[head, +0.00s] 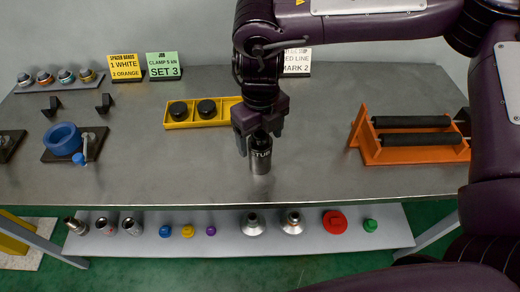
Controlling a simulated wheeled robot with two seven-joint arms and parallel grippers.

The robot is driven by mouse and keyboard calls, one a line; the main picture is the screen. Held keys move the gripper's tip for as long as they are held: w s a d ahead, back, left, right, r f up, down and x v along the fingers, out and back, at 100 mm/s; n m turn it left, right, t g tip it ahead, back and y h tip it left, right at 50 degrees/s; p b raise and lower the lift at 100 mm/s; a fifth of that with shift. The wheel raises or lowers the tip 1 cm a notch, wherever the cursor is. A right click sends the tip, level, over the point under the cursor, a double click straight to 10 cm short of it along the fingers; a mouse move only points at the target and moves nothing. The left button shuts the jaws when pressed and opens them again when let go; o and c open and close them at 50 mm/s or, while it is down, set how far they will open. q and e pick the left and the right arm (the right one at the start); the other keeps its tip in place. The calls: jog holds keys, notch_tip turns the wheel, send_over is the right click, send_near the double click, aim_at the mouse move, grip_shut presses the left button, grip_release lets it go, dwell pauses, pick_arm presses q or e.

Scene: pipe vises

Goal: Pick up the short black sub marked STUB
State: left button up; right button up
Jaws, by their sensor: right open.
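The short black sub marked STUB (261,161) stands upright on the grey metal table, near its front edge and a little right of the middle. The sub's top is partly hidden by the gripper. My left gripper is not in view.
A yellow tray (176,125) with two black round parts lies behind. An orange roller stand (372,152) is at right. A blue ring (62,138) sits in a vise at left. Cards stand at the back. A lower shelf (330,247) holds several parts. Table left of the sub is clear.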

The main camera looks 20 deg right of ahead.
notch_tip(320, 180, down, 2)
jog(key=shift+f, duration=0.15)
jog(key=c, duration=1.4)
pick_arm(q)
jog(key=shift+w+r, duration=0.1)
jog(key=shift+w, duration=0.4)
